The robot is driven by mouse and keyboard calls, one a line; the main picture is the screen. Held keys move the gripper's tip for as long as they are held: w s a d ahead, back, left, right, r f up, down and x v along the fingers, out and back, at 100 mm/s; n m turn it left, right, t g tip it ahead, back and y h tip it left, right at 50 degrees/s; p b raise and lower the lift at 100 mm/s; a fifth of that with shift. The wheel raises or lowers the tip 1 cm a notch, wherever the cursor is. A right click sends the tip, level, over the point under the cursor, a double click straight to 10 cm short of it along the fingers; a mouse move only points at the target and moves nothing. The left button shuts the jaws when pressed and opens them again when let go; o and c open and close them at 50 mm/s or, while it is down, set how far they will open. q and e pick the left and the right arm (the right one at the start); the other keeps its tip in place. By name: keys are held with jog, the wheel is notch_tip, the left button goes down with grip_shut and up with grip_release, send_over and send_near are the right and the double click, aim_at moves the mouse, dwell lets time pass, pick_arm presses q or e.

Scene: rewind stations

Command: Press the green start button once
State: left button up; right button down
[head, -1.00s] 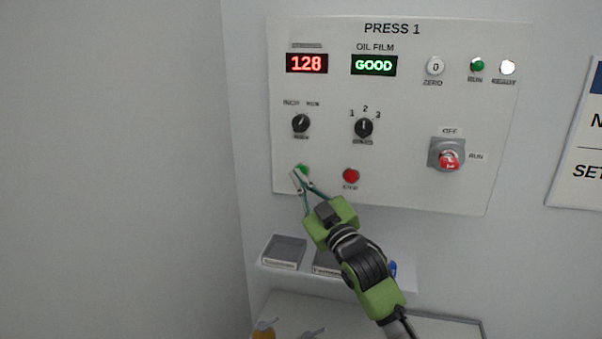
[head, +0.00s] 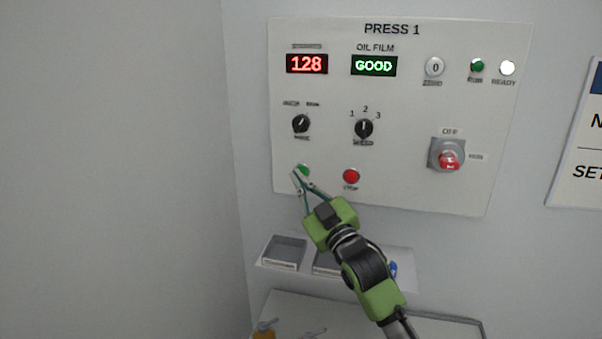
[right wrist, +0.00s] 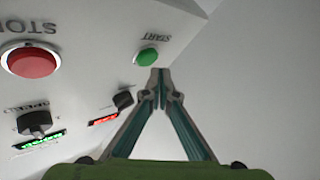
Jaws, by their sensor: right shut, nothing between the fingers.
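The green start button (head: 304,169) is at the lower left of the PRESS 1 panel (head: 400,200). It also shows in the right wrist view (right wrist: 147,57), with the word START beside it. My right gripper (head: 298,174) is shut and empty. Its fingertips are at the button's lower left edge in the head view and partly cover it. In the right wrist view the fingertips (right wrist: 160,72) appear just beside the button; I cannot tell whether they touch it. My left gripper is not in view.
A red stop button (head: 351,176) is right of the start button. Two dark knobs (head: 301,123) (head: 364,128) and a red OFF/RUN switch (head: 449,160) are on the panel. Below it is a shelf with grey trays (head: 285,251). The READY lamp (head: 507,68) is white.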

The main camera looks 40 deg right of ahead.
jog(key=shift+w+d, duration=0.1)
dwell(0.3)
jog(key=shift+w+d, duration=0.2)
jog(key=shift+d, duration=0.05)
jog(key=shift+w+d, duration=0.2)
jog(key=shift+d, duration=0.1)
dwell(0.8)
jog(key=shift+a, duration=0.1)
jog(key=shift+s+a+p, duration=0.4)
jog(key=shift+s+a, duration=0.1)
jog(key=shift+a, duration=0.05)
jog(key=s+a+p, duration=0.1)
jog(key=s+a, duration=0.2)
jog(key=shift+s+a, duration=0.1)
jog(key=shift+a, duration=0.3)
dwell(0.3)
